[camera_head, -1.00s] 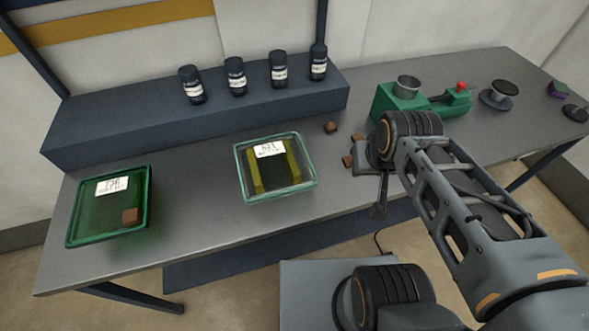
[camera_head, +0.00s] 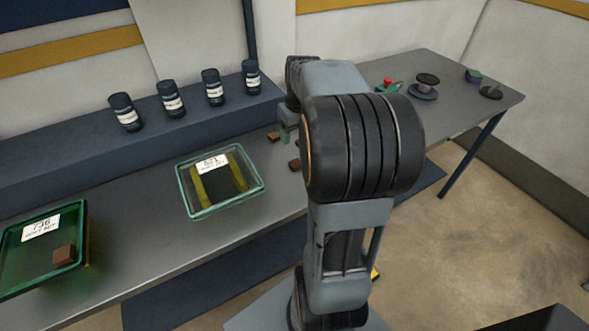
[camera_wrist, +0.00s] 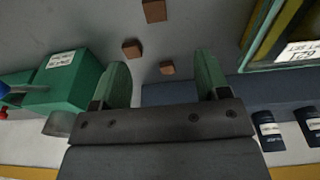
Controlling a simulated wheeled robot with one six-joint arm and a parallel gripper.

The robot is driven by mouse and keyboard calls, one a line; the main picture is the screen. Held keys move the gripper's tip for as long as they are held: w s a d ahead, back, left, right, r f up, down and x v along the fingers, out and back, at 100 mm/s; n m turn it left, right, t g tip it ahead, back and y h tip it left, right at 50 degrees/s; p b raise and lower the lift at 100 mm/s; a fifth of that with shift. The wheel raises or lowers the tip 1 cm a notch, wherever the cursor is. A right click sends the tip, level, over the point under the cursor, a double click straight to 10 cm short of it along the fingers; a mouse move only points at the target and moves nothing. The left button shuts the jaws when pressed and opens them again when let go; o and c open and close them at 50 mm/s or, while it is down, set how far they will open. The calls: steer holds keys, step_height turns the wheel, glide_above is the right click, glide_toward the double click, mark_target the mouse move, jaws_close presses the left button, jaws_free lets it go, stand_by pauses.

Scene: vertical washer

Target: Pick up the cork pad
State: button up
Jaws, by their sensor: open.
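Several small brown cork-like pads are in view, and I cannot tell which one the task means. In the head view a pad (camera_head: 273,136) and another (camera_head: 294,164) lie on the bench beside my arm. A further pad (camera_head: 64,254) sits in the green tray (camera_head: 84,236) at the left. My gripper holds nothing; my arm mostly hides it in the head view.
A glass tray (camera_head: 184,199) with yellow strips stands left of the loose pads. Dark bottles (camera_head: 213,88) stand on a raised shelf (camera_head: 60,145) behind. A green machine (camera_wrist: 82,84) is at the left in the wrist view. The bench front is clear.

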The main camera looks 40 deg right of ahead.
glide_above(296, 163)
steer(key=s, duration=0.1)
step_height(296, 163, down, 8)
steer(key=shift+w+f+p, duration=0.2)
steer(key=shift+f+p, duration=0.05)
steer(key=shift+f, duration=1.25)
steer(key=shift+w+f+p, duration=0.2)
steer(key=shift+f, duration=1.3)
steer(key=c, duration=1)
steer(key=shift+r, duration=0.1)
steer(key=shift+c, duration=0.2)
